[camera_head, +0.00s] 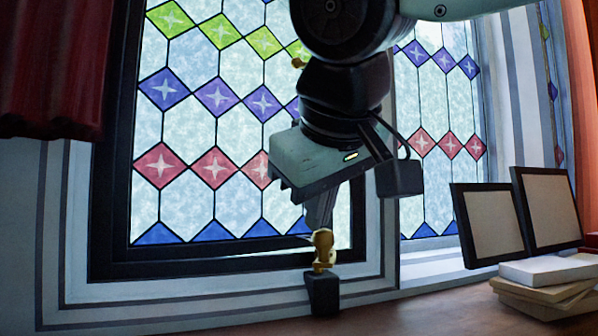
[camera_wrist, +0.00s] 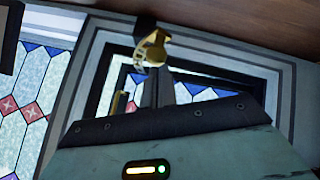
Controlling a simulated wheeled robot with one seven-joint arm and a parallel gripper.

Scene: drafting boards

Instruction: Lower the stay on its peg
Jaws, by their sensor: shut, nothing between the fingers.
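A small brass fitting (camera_head: 322,243), seemingly the stay's end at its peg, stands on a dark block (camera_head: 322,296) below the window's lower right corner. In the wrist view the brass fitting (camera_wrist: 154,46) is curved, with a notched or holed strip beside it, and the dark block (camera_wrist: 145,24) is behind it. I cannot tell stay from peg, or whether the stay is seated. My gripper (camera_head: 318,226) points down just above the brass. In the wrist view its shut, empty fingertips (camera_wrist: 152,74) end close to the brass; contact is unclear.
A dark-framed leaded window (camera_head: 190,135) fills the back. A small brass piece (camera_head: 298,62) shows beside my arm. A wooden surface (camera_head: 430,312) at the right holds stacked books (camera_head: 545,285) and two framed panels (camera_head: 490,222). A red curtain (camera_head: 50,70) hangs at upper left.

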